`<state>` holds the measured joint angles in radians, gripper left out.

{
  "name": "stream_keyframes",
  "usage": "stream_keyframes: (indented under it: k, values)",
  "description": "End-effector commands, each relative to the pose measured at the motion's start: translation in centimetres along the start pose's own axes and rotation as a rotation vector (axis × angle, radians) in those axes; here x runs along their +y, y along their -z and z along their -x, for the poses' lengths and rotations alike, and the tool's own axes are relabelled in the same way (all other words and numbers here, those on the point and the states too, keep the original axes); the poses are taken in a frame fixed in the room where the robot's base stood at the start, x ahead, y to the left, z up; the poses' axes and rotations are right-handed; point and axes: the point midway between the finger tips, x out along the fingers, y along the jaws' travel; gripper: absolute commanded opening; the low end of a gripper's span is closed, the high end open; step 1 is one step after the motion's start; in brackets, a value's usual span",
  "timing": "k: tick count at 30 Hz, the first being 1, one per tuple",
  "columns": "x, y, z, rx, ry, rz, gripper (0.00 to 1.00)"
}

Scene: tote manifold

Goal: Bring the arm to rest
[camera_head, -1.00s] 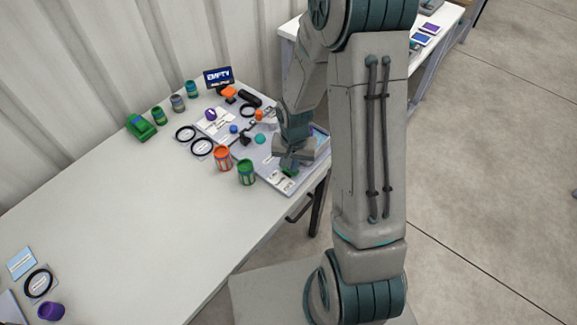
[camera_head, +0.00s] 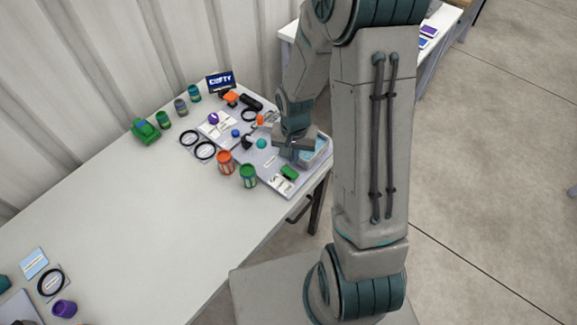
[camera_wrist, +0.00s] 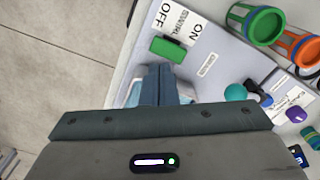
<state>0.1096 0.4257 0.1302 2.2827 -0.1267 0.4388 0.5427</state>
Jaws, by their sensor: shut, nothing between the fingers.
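My gripper (camera_head: 297,152) is shut and empty above the right end of the light grey panel (camera_head: 262,171) on the table. In the wrist view the closed fingers (camera_wrist: 161,72) point toward a green block (camera_wrist: 167,49), with a visible gap in the picture. That block also shows in the head view (camera_head: 289,173), beside a label. The wrist view shows this label (camera_wrist: 178,27) reading OFF, SWITCH and ON. My arm reaches over the panel from the right. I cannot tell the gripper's exact height.
A green can (camera_head: 247,176) and an orange can (camera_head: 225,163) stand close to the panel. A light blue bin (camera_head: 318,150) sits by the gripper, partly hidden. A screen (camera_head: 220,82) reading EMPTY stands behind. The table's middle (camera_head: 150,225) is clear.

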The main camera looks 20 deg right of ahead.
Motion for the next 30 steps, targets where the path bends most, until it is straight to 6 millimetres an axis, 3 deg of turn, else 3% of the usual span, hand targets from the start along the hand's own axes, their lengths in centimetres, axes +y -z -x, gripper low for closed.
stream_keyframes:
  k: [20,23,30]
  values:
    - [0.1,0.0,1.0,0.008,0.000,0.008,0.00]
    - [0.2,-0.1,2.9,0.033,0.001,0.030,0.00]
    - [1.3,-1.9,10.0,0.116,0.003,0.128,0.00]
